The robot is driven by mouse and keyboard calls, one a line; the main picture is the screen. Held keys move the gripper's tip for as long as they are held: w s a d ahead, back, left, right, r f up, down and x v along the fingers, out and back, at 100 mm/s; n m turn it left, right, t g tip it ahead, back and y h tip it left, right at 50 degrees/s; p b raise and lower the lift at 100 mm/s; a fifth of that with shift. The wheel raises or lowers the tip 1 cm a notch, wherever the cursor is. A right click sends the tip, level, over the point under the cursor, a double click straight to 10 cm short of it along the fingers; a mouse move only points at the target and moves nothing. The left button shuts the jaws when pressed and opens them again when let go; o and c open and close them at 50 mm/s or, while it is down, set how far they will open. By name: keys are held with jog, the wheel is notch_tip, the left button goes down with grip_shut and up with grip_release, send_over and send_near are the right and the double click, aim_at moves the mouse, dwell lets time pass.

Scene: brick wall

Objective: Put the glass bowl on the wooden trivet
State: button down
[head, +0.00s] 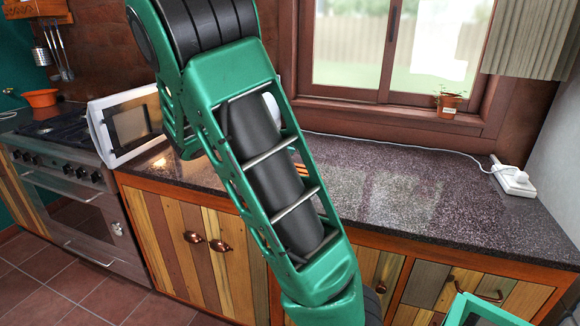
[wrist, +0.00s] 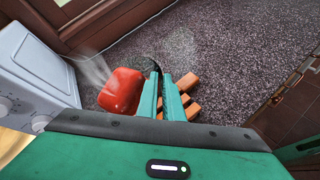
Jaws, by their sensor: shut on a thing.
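In the wrist view the two green fingers of my gripper (wrist: 161,78) are close together, reaching over the dark counter. They are shut on the glass bowl (wrist: 186,48), which shows only as a faint clear outline at and beyond the fingertips. The wooden trivet (wrist: 190,108), of orange-brown slats, lies on the counter under and to the right of the fingers, which partly cover it. I cannot tell the bowl's height above it. In the head view my arm hides the gripper and bowl; a sliver of the trivet (head: 302,170) shows beside the arm.
A red object (wrist: 122,92) stands close left of my fingers. A white microwave (head: 128,124) stands at the counter's left end, also in the wrist view (wrist: 35,65). A power strip (head: 512,178) with a cable lies right. The counter's right half (head: 400,195) is mostly clear.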

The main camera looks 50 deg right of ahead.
jog(key=shift+s+d+f, duration=0.25)
jog(key=shift+s+f, duration=0.1)
jog(key=shift+f, duration=0.6)
jog(key=shift+s+d+f, duration=0.3)
jog(key=shift+f, duration=0.6)
jog(key=shift+s+d+f, duration=0.25)
jog(key=shift+s+f, duration=0.1)
jog(key=shift+f, duration=0.6)
jog(key=c, duration=1.9)
grip_release()
jog(key=shift+a, duration=0.1)
